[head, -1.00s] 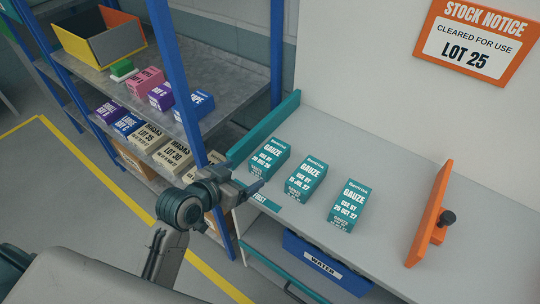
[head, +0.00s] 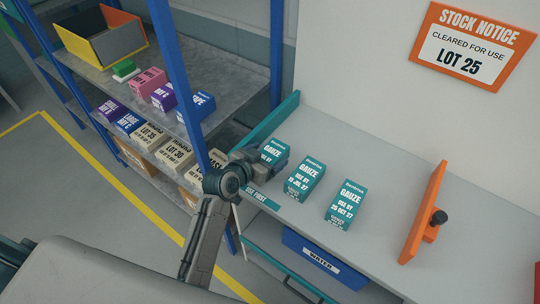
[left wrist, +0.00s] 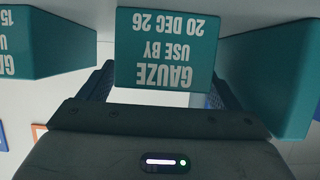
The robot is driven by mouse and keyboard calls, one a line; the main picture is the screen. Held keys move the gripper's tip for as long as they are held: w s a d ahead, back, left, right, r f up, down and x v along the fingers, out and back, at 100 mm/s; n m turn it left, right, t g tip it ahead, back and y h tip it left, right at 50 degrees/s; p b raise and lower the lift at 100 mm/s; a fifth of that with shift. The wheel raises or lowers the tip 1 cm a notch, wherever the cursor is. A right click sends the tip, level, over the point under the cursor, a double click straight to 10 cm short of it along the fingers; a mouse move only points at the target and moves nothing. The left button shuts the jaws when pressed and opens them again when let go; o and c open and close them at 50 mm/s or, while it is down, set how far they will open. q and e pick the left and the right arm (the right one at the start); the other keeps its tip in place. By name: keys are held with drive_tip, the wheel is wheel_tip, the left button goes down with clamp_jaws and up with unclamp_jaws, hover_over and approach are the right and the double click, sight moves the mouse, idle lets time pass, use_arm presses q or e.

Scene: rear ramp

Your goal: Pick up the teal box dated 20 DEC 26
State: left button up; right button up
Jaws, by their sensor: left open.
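The teal gauze box dated 20 DEC 26 (head: 274,150) is the leftmost of three on the grey shelf; my gripper hides most of its label. In the left wrist view its label (left wrist: 165,50) reads upside down. My left gripper (head: 262,163) is at this box, open. A second teal box (head: 305,180) dated 15 JUL 27 and a third (head: 346,206) dated 20 OCT 27 stand to the right. My right gripper is not in view.
A teal side board (head: 272,119) edges the shelf close left of the dated box. An orange board with a black knob (head: 424,214) stands at the right. A blue WATER bin (head: 322,262) is below. A blue rack post (head: 180,80) and stocked rack stand left.

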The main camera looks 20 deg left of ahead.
use_arm(q)
drive_tip(key=shift+w+f, duration=0.1)
drive_tip(key=shift+c, duration=0.3)
drive_tip(key=c, duration=1.1)
